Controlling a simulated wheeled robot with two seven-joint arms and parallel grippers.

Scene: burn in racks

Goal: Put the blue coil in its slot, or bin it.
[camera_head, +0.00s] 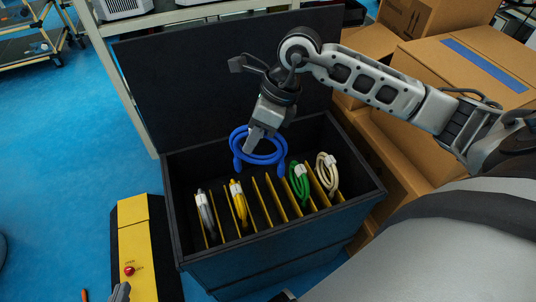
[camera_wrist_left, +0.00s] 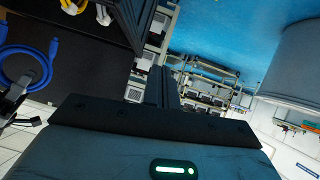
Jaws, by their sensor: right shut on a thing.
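The blue coil (camera_head: 262,158) is held by my right gripper (camera_head: 249,146), which is shut on it. The coil hangs over the back part of a black box (camera_head: 186,238) with yellow dividers (camera_head: 272,203). In the left wrist view the coil (camera_wrist_left: 14,80) shows at the left edge, beside part of my right gripper (camera_wrist_left: 12,104). In the box, a grey coil (camera_head: 204,212), a yellow coil (camera_head: 238,198), a green coil (camera_head: 299,186) and a cream coil (camera_head: 328,175) stand in slots. Several slots between yellow and green look empty. My left gripper (camera_wrist_left: 161,88) appears shut and empty, away from the box.
The box's black lid (camera_head: 200,85) stands open behind it. A yellow-and-black pedestal with a red button (camera_head: 129,271) stands left of the box. Cardboard boxes (camera_head: 465,75) are stacked at the right.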

